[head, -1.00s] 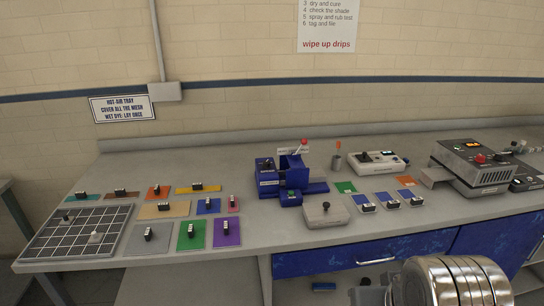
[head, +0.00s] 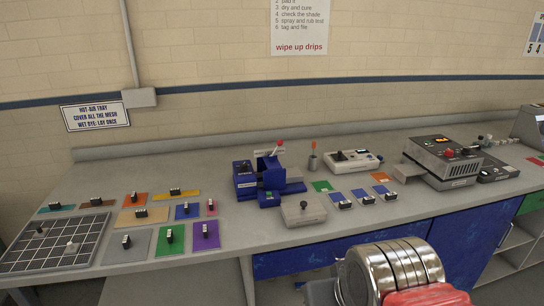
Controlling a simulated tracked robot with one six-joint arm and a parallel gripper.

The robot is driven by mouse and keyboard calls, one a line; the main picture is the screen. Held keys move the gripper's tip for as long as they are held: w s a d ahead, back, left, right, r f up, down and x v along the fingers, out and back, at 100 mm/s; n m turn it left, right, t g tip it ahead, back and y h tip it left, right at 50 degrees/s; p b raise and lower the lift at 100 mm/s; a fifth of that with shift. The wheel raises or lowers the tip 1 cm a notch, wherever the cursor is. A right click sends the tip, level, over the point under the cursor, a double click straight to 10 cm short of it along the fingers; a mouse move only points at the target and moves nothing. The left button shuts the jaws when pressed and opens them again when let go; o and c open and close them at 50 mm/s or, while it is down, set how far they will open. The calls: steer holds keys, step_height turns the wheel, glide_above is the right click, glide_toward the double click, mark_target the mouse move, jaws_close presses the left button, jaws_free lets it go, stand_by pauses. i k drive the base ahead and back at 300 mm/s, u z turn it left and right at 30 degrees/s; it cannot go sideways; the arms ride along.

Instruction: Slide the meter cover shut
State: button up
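A white instrument (head: 352,161) with a dark knob and a small display stands at the back of the bench; it may be the meter, but I cannot make out its cover. A blue machine (head: 268,180) with a red-knobbed lever stands left of it. A grey flat box (head: 303,212) with a black knob on top sits in front of them. My gripper is out of view; only a ribbed metal part and a red part of my own arm show at the bottom right.
A wire mesh tray (head: 55,243) lies at the bench's left end beside several coloured swatches with black clips. A grey heater-like unit (head: 442,160) stands at the right. Three blue swatches lie near the bench's front edge. Bare bench top shows between the groups.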

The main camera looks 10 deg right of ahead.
mark_target(339, 155)
steer(key=z, duration=0.05)
steer(key=i, duration=1)
steer(key=u, duration=0.05)
